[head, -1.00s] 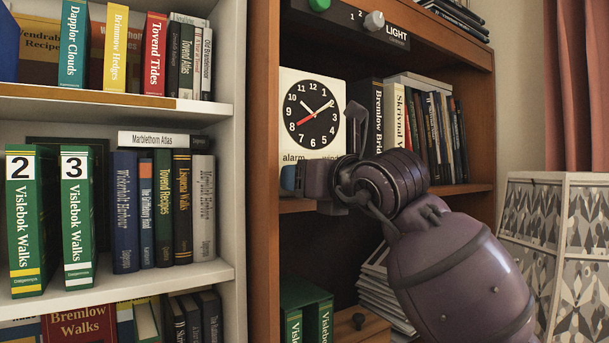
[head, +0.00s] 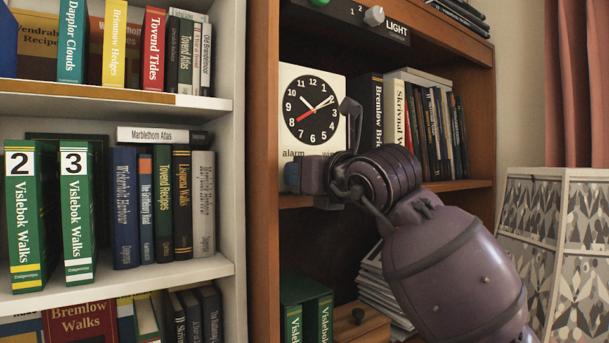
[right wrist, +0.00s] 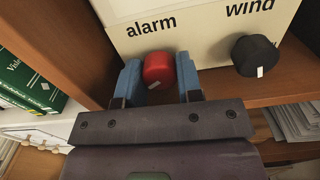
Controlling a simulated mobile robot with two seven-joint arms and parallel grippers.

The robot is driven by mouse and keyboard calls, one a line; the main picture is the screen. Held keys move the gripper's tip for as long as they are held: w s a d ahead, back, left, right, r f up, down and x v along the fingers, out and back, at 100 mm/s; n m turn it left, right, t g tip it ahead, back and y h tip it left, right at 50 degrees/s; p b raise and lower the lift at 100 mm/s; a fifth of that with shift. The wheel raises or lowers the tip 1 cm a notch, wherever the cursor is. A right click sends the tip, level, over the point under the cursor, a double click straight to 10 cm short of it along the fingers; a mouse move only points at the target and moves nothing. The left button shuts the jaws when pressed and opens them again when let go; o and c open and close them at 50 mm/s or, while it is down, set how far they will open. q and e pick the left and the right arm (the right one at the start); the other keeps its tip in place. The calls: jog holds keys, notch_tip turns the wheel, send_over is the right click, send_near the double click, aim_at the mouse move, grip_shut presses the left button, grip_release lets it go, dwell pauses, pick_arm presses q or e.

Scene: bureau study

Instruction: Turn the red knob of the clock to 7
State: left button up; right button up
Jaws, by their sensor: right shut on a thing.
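The clock (head: 335,80) is a pale box with a black dial on the bookcase shelf. Its red hand points down-left, at about 8. In the right wrist view, the red knob (right wrist: 159,69) sits under the word "alarm", with a small pale mark on its lower edge. The black knob (right wrist: 256,56) under "wind" is to its right. My right gripper (head: 293,177) is at the clock's lower front. Its blue fingers stand on either side of the red knob and are shut on it. The knob is hidden in the head view. My left gripper is in neither view.
Books (head: 420,120) stand right of the clock on the same shelf. The bookcase's wooden side wall (head: 264,200) is close on the left. Green binders (head: 305,310) and a paper stack (head: 375,285) lie below. A patterned lampshade (head: 560,235) stands at the right.

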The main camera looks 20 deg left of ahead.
jog(key=n+b, duration=0.1)
jog(key=n, duration=0.2)
jog(key=shift+w+d+n+b, duration=0.1)
jog(key=shift+n+b, duration=0.55)
jog(key=shift+n, duration=0.65)
jog(key=o, duration=0.9)
jog(key=shift+f, duration=0.1)
